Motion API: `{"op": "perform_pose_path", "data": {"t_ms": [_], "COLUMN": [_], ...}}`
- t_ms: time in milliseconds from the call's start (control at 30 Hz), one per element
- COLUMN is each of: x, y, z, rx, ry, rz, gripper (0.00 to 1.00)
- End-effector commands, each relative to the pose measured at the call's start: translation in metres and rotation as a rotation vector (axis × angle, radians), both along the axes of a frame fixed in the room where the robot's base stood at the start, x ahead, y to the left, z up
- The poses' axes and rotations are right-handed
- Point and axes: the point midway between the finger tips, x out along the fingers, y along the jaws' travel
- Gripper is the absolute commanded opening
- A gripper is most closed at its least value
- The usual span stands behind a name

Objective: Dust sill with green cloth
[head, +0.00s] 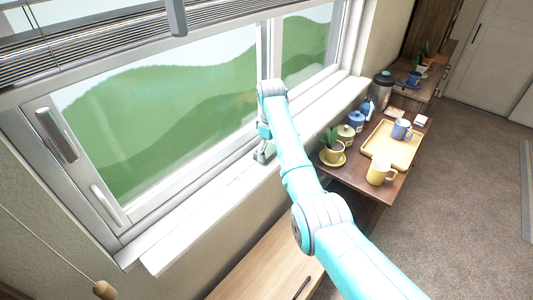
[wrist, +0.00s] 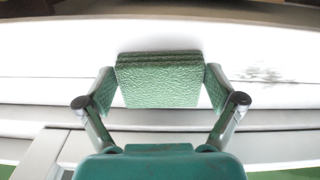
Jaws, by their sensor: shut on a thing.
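The green cloth (wrist: 160,80) is a textured folded pad in the wrist view. My gripper (wrist: 160,90) is shut on it, with one finger at each side. In the head view my gripper (head: 264,153) points down over the white sill (head: 205,213), near its middle, and the cloth is barely visible there. The sill (wrist: 60,65) also fills the upper wrist view behind the cloth. A grey dust smudge (wrist: 265,75) lies on the sill right of the cloth. I cannot tell if the cloth touches the sill.
The window frame (head: 190,180) runs along the sill, with blinds (head: 100,45) above. A blind cord knob (head: 104,289) hangs at lower left. Right of the sill, a wooden table holds a potted plant (head: 333,148), a tray (head: 399,152), mugs and jars. The sill's left stretch is clear.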

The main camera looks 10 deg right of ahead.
Motion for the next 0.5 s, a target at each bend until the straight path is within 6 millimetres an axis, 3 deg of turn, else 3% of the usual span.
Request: {"op": "perform_pose_path", "data": {"t_ms": [500], "x": [0.018], "y": [-0.025], "z": [0.002], "rx": [0.0], "ry": [0.001], "rz": [-0.001], "gripper": [0.65]}}
